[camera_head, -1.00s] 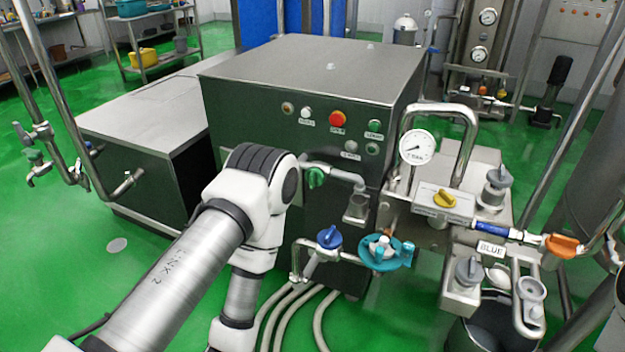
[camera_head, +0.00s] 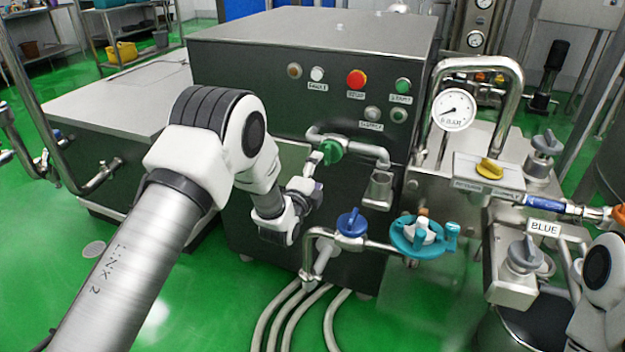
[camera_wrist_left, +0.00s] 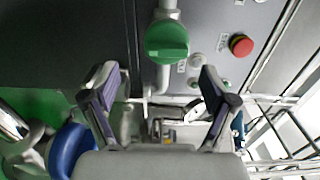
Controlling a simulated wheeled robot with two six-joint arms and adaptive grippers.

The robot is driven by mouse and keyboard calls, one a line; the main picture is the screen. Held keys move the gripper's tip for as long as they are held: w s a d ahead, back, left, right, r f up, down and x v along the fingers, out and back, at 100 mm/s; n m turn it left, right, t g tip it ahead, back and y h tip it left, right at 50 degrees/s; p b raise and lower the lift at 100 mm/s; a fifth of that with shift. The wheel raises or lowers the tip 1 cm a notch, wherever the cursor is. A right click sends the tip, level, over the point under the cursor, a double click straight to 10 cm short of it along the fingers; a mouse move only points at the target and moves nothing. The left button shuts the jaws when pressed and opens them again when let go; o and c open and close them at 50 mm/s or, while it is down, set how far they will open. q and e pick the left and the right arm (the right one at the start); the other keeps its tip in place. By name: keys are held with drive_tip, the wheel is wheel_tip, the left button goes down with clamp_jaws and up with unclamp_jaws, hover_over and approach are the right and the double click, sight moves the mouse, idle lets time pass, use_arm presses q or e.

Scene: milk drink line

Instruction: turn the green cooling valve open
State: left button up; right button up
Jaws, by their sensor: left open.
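The green cooling valve (camera_head: 331,151) sits on a metal pipe on the front of the dark steel cabinet. In the left wrist view its round green handle (camera_wrist_left: 166,41) with a raised grip bar lies beyond the fingertips, centred roughly between them. My left gripper (camera_head: 312,170) is just below and left of the valve in the head view, partly hidden by its own wrist. In the left wrist view my left gripper (camera_wrist_left: 159,82) has its two fingers spread wide, with nothing between them. The handle appears apart from both fingers. My right gripper is out of view.
A blue valve (camera_head: 351,223) and a teal handwheel (camera_head: 423,236) are below the green valve. Red button (camera_head: 356,79) and several others are above. A pressure gauge (camera_head: 453,110) and yellow valve (camera_head: 489,168) stand right. Hoses (camera_head: 290,318) run along the floor.

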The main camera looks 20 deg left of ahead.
sight(327, 157)
use_arm(q)
drive_tip(key=shift+w+d+r, duration=0.35)
drive_tip(key=shift+d+r, duration=0.1)
drive_tip(key=shift+r, duration=0.3)
drive_tip(key=w, duration=0.7)
drive_tip(key=shift+a+f, duration=0.1)
drive_tip(key=shift+f, duration=0.2)
drive_tip(key=shift+s, duration=0.1)
drive_tip(key=c, duration=1)
